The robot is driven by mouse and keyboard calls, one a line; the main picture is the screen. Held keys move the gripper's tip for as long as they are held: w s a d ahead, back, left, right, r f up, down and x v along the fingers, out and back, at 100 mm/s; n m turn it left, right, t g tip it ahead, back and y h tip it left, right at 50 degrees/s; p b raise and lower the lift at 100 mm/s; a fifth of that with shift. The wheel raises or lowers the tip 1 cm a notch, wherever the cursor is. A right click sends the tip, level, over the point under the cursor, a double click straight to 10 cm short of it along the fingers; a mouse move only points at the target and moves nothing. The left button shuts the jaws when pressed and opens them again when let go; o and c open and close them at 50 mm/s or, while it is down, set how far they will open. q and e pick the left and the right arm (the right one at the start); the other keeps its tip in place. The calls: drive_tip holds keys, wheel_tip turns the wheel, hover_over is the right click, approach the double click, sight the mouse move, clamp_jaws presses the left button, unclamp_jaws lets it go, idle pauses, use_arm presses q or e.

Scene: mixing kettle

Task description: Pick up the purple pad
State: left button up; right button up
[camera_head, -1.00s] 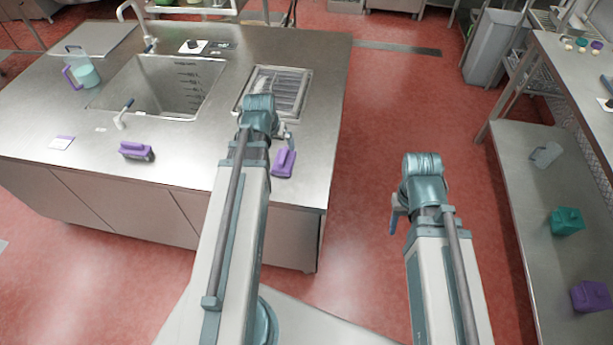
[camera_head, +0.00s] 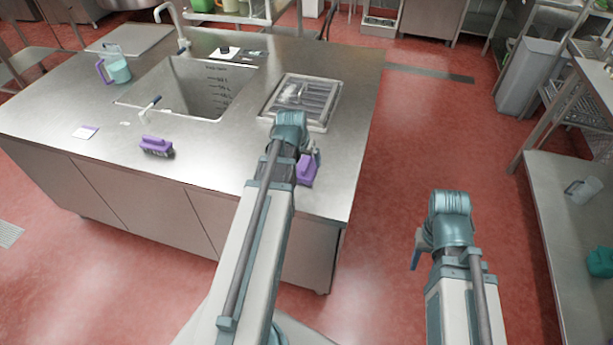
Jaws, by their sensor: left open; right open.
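Another purple piece (camera_head: 306,170) is near the counter's front right corner, partly hidden by my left arm. My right gripper (camera_head: 417,250) is open, over the floor right of the counter.
The counter (camera_head: 215,165) has a sink (camera_head: 190,88) with taps, a drain tray (camera_head: 303,100) and a jug with a purple handle (camera_head: 115,68). Red floor (camera_head: 425,130) lies open between it and the right steel shelf (camera_head: 570,225).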

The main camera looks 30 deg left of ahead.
sight(306, 162)
use_arm(q)
drive_tip(key=shift+w+f, duration=0.1)
drive_tip(key=shift+f, duration=0.15)
drive_tip(key=b+x, duration=0.4)
drive_tip(key=x, duration=0.1)
drive_tip(key=shift+w+b, duration=0.1)
drive_tip(key=shift+b, duration=0.3)
drive_tip(key=shift+d, duration=0.1)
drive_tip(key=c, duration=1.1)
drive_tip(key=shift+r+p, duration=0.2)
drive_tip(key=shift+p, duration=0.1)
